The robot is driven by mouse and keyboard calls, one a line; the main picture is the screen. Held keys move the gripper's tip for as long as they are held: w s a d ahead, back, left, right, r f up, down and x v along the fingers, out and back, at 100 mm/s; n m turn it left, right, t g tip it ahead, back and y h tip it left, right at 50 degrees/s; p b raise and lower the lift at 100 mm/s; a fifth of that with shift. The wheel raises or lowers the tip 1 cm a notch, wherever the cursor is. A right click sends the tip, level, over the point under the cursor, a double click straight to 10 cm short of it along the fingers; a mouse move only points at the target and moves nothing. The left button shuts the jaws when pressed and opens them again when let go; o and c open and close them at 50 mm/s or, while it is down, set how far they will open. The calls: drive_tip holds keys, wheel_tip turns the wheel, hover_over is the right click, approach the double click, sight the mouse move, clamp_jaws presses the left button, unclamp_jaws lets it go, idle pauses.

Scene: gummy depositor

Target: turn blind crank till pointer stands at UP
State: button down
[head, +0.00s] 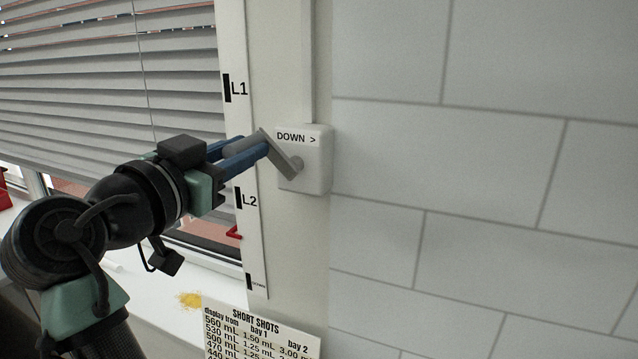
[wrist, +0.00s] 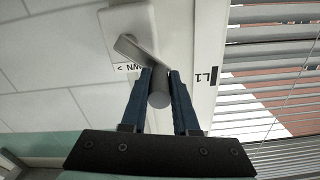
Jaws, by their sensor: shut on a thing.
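The blind crank is a grey arm (head: 281,155) with a round grip on a white wall box (head: 314,172) marked "DOWN >". My gripper (head: 257,150) is shut on the crank's grip; the wrist view shows the grip (wrist: 160,99) between the blue fingers. The crank arm points up and left from its hub. A white scale strip (head: 251,160) carries the marks L1, L2 and DOWN; no UP mark is in view. A red pointer (head: 233,232) stands at the strip's left edge, below L2 and above DOWN. The grey slatted blind (head: 110,80) hangs partly lowered over the window.
A tiled wall (head: 480,180) lies right of the crank box. A "SHORT SHOTS" card (head: 260,332) stands below the strip. A yellow spill (head: 189,299) lies on the white sill. A red object (head: 3,188) shows at the far left edge.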

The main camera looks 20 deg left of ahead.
drive_tip(key=shift+a+f+b, duration=0.4)
drive_tip(key=shift+a+f, duration=0.35)
drive_tip(key=shift+f, duration=0.1)
wheel_tip(320, 180, down, 3)
drive_tip(key=shift+a+r+b, duration=0.15)
drive_tip(key=shift+b, duration=0.95)
drive_tip(key=shift+d+f+b, duration=0.25)
drive_tip(key=shift+f+b, duration=0.25)
drive_tip(key=shift+d+f+b, duration=0.2)
drive_tip(key=shift+f+b, duration=0.25)
drive_tip(key=shift+f, duration=0.05)
